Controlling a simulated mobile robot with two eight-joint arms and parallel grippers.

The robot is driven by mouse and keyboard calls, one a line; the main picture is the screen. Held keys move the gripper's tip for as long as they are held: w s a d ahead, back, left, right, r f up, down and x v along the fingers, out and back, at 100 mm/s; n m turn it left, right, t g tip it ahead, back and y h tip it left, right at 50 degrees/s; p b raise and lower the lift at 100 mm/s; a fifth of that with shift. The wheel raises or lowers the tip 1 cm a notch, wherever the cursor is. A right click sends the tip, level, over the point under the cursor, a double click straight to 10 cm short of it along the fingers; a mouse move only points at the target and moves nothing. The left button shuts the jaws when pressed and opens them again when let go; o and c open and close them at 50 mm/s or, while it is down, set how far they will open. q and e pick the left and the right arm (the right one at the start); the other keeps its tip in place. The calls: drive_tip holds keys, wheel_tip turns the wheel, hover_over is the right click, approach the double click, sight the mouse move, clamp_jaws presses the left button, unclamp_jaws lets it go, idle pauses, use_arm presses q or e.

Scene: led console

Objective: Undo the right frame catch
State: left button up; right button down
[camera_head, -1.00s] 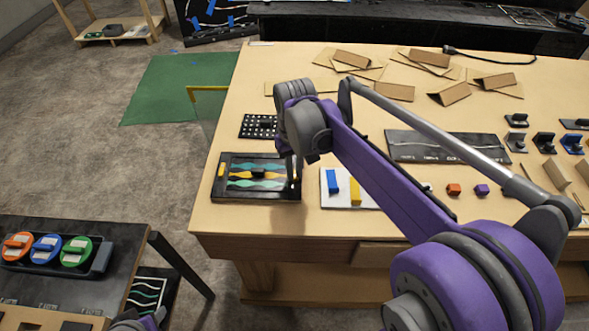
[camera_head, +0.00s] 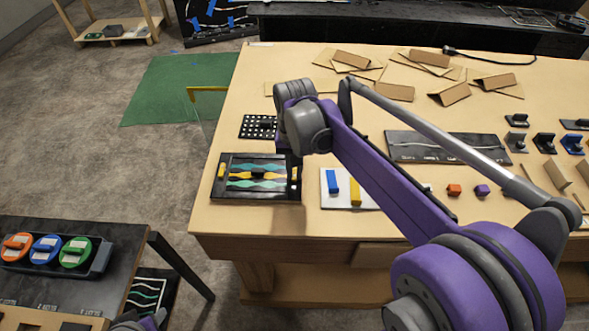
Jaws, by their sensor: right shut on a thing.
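The dark framed panel (camera_head: 256,197) with wavy coloured strips lies at the left front of the wooden table. The right frame catch (camera_head: 294,173), a small yellow piece, is on its right side. The left frame catch (camera_head: 221,171), also yellow, stands upright on its left side. My right gripper (camera_head: 293,158) is at the panel's right edge, at the right catch, and is shut on it. Its fingertips are small, dark and mostly hidden by my wrist, so the exact contact cannot be made out. My left gripper does not show; only a bit of my left arm is at the bottom edge.
A white board (camera_head: 341,201) with a blue and a yellow bar lies right of the panel. A perforated black block (camera_head: 258,127) lies behind it. Folded cardboard pieces (camera_head: 394,91) lie farther back. A side table with coloured knobs (camera_head: 46,247) stands at the lower left.

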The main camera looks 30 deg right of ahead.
sight(295, 176)
drive_tip(key=c, duration=0.9)
unclamp_jaws()
drive_tip(key=shift+o, duration=0.2)
wheel_tip(295, 176, up, 11)
drive_tip(key=shift+p, duration=0.3)
drive_tip(key=shift+s+f, duration=0.1)
drive_tip(key=shift+f, duration=0.05)
